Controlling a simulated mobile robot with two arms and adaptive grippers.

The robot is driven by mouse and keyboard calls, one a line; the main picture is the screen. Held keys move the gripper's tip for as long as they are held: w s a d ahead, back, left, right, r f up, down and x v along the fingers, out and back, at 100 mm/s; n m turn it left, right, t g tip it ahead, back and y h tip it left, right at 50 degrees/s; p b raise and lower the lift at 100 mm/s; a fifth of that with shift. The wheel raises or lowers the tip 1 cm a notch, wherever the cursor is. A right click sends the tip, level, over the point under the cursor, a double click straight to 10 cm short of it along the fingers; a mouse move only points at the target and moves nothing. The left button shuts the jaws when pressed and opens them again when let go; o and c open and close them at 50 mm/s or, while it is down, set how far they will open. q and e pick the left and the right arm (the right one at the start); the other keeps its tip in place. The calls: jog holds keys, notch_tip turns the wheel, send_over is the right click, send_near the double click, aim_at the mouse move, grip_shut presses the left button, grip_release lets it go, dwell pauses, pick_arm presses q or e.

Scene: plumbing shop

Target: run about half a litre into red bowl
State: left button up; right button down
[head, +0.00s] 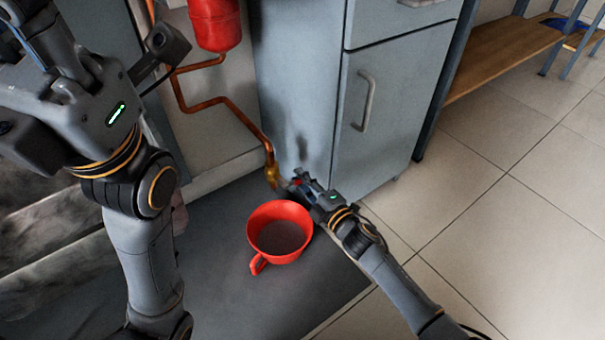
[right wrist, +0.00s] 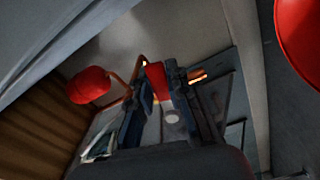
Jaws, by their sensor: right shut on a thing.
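The red bowl (head: 279,232), cup-shaped with a side handle, stands upright on a dark grey mat. Its inside looks dark grey-brown; I cannot tell whether that is liquid. A brass tap (head: 272,176) ends a copper pipe just above and behind the bowl. My right gripper (head: 296,184) is at the tap, beyond the bowl's rim, shut on a red tap handle (right wrist: 156,75). The bowl also shows at the right wrist view's upper right edge (right wrist: 301,40). No stream of water can be made out. My left gripper (head: 52,65) is raised close to the camera, its fingertips unclear.
A grey cabinet (head: 395,105) stands right behind the tap. A red tank (head: 214,22) and copper pipe (head: 205,104) are at the wall. A wooden bench (head: 500,60) is at the upper right. The tiled floor (head: 510,230) on the right is clear.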

jog(key=m, duration=0.1)
jog(key=f+m, duration=0.1)
jog(key=shift+s+a+f+m+p, duration=0.1)
jog(key=shift+s+a+m+p, duration=0.1)
jog(key=shift+m+p, duration=0.2)
jog(key=c, duration=1.3)
grip_release()
jog(key=shift+w, duration=0.1)
jog(key=shift+o, duration=0.2)
jog(key=v, duration=1.2)
dwell(3.4)
